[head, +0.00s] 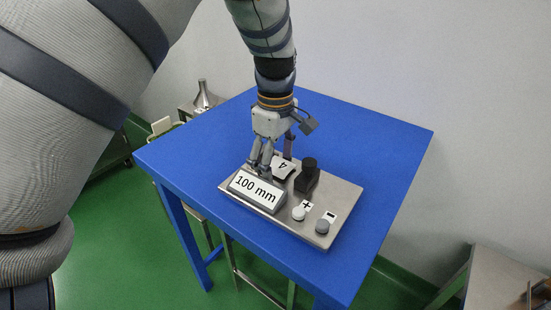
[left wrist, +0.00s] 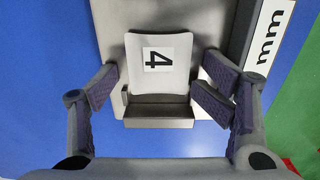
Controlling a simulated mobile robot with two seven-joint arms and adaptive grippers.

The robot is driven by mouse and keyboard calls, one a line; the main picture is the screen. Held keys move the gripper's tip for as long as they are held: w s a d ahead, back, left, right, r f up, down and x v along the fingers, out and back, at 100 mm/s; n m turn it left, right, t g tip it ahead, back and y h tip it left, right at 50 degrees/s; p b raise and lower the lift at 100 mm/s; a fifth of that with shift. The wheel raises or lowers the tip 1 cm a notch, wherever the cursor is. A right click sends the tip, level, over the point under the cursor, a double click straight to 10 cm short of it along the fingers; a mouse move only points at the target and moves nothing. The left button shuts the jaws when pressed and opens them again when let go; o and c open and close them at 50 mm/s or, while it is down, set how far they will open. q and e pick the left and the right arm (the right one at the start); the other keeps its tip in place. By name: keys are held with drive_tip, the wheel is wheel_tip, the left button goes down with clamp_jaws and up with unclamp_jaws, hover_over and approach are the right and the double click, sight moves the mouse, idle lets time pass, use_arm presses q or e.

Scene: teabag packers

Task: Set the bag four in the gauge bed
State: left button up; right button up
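The teabag (left wrist: 157,65), pale with a black 4 on a white label, sits in the metal gauge bed (left wrist: 160,113) in the left wrist view. In the head view, bag four (head: 285,171) shows partly, just behind the 100 mm display. My left gripper (head: 275,160) points down over the bed. In the left wrist view, its fingers (left wrist: 160,90) stand apart on both sides of the bag, with visible gaps, so it is open and empty. My right gripper is not in view.
The steel gauge plate (head: 268,222) carries the 100 mm display (head: 256,192), a black block (head: 306,181), a white plus button (head: 298,213) and a grey minus button (head: 322,227). It stands on a blue table (head: 370,150), which is clear at the back and right.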

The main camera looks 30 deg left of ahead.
sight(275, 163)
use_arm(q)
drive_tip(key=shift+f, duration=0.1)
wheel_tip(275, 163, up, 14)
drive_tip(key=shift+f, duration=0.25)
idle(0.4)
